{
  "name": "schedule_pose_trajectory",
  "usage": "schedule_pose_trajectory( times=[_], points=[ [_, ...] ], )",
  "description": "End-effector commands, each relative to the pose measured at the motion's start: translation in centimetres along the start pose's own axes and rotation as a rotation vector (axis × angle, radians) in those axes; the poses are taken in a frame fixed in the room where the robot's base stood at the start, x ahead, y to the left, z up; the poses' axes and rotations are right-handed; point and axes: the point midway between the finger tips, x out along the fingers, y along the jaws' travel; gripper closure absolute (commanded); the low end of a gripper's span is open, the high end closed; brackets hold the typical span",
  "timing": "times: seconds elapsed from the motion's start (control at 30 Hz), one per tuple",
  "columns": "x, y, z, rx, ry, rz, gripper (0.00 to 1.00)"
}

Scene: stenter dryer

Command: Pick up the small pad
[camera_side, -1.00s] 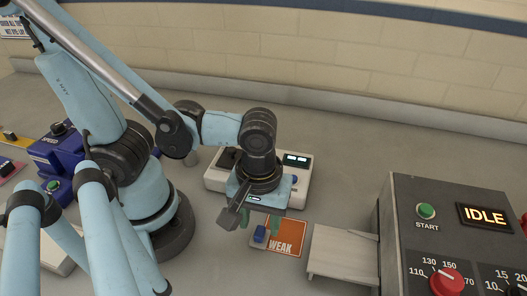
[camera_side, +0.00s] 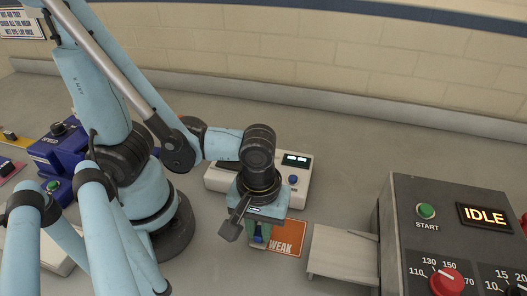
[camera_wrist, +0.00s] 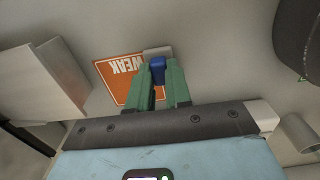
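The small pad shows as a light grey plate with a blue block on top (camera_side: 259,238). It lies at the left edge of the orange WEAK card (camera_side: 285,238). My gripper (camera_side: 259,233) points down over it, with its green fingers on either side of the blue block. In the wrist view the blue block (camera_wrist: 157,66) sits between the fingertips of my gripper (camera_wrist: 158,74), and part of the grey plate shows beyond it. I cannot tell whether the fingers press on the block. The pad appears to rest on its surface.
A white device with a small display (camera_side: 296,160) stands just behind my gripper. A grey tray (camera_side: 341,252) juts from the dryer's control box (camera_side: 449,205), which reads IDLE, at right. A blue unit (camera_side: 56,150) is far left.

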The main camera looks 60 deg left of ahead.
Motion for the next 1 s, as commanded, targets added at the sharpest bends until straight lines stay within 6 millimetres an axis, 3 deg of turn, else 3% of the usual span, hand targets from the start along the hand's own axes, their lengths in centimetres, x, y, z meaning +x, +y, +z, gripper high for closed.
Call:
schedule_pose_trajectory(
  times=[0.57,1.0],
  points=[
    [-0.4,0.0,0.0,0.000,0.000,0.000,1.00],
    [-4.0,0.0,0.0,0.000,0.000,0.000,1.00]
  ],
)
